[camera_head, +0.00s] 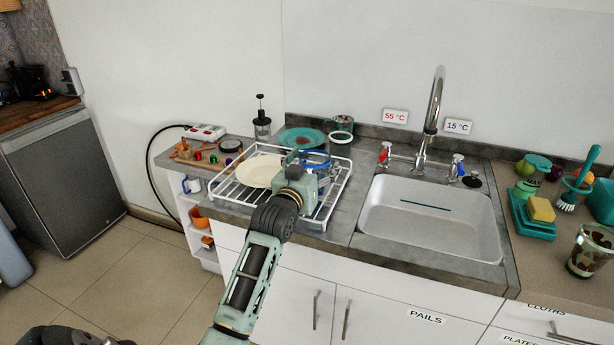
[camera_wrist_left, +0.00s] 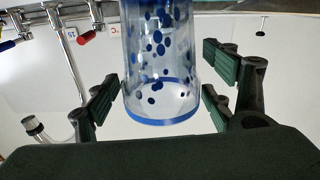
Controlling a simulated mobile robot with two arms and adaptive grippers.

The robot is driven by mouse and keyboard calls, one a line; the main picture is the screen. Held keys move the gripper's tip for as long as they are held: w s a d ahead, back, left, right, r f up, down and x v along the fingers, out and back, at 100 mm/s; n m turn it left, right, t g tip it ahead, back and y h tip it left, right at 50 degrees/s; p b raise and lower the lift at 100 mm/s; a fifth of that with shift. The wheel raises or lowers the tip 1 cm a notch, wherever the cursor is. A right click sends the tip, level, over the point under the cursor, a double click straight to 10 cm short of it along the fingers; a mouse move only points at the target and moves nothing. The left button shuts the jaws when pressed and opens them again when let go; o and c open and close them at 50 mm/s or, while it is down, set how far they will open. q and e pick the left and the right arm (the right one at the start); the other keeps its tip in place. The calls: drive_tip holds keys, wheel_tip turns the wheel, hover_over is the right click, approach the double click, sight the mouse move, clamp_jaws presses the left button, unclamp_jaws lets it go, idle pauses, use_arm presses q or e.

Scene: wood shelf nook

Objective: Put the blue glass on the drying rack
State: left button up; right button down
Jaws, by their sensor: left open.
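The blue glass (camera_head: 318,158) is partly hidden behind my left gripper (camera_head: 303,166) in the head view, at the drying rack. In the left wrist view the glass (camera_wrist_left: 161,60) is clear with blue spots and a blue rim. It is between the two fingers of my left gripper (camera_wrist_left: 163,95), which is open, with a gap on each side. The white wire drying rack (camera_head: 232,197) stands on the counter left of the sink. I cannot tell whether the glass rests on the rack. My right gripper is not in view.
A cream plate (camera_head: 257,171) is in the rack. A teal plate (camera_head: 301,139) and a jar (camera_head: 340,137) are behind it. The sink (camera_head: 430,220) with its tall faucet (camera_head: 434,110) is to the right. A French press (camera_head: 262,124) stands behind the rack.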

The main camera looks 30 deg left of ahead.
use_arm(q)
drive_tip(key=v, duration=1.1)
drive_tip(key=shift+s+b, duration=0.25)
drive_tip(key=shift+b, duration=0.15)
drive_tip(key=shift+f, duration=0.1)
